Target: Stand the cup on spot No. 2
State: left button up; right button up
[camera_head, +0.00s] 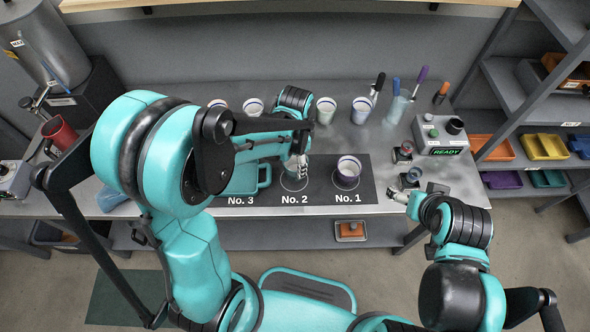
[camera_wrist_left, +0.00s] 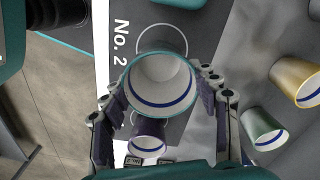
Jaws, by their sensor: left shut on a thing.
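My left gripper (camera_head: 299,158) is shut on a cup (camera_wrist_left: 162,82) with a teal outside, a white inside and a blue ring. The fingers (camera_wrist_left: 165,103) lie on both sides of the cup. The cup is at spot No. 2 (camera_head: 293,184) on the dark mat; part of the spot's circle (camera_wrist_left: 162,38) shows past the rim. I cannot tell whether the cup touches the mat. In the head view the gripper and arm largely cover the cup. My right gripper (camera_head: 412,198) is at the table's front edge, right of the mat, apart from the cup; its jaws are unclear.
A purple cup (camera_head: 347,172) stands on spot No. 1, close to the held cup. Several cups, such as one (camera_head: 325,110), stand in a row behind the mat. A teal tray (camera_head: 245,181) lies at No. 3. A control box (camera_head: 440,135) reading READY is on the right.

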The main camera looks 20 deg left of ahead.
aim_at(294, 168)
pick_arm(q)
jog(key=shift+w+a+f, duration=0.15)
jog(key=shift+a+f, duration=0.05)
jog(key=shift+a, duration=0.05)
jog(key=shift+f, duration=0.25)
notch_tip(294, 168, down, 4)
jog(key=shift+r+b, duration=0.25)
jog(key=shift+b, duration=0.65)
jog(key=shift+f, duration=0.1)
jog(key=o, duration=1.3)
jog(key=shift+o, duration=0.2)
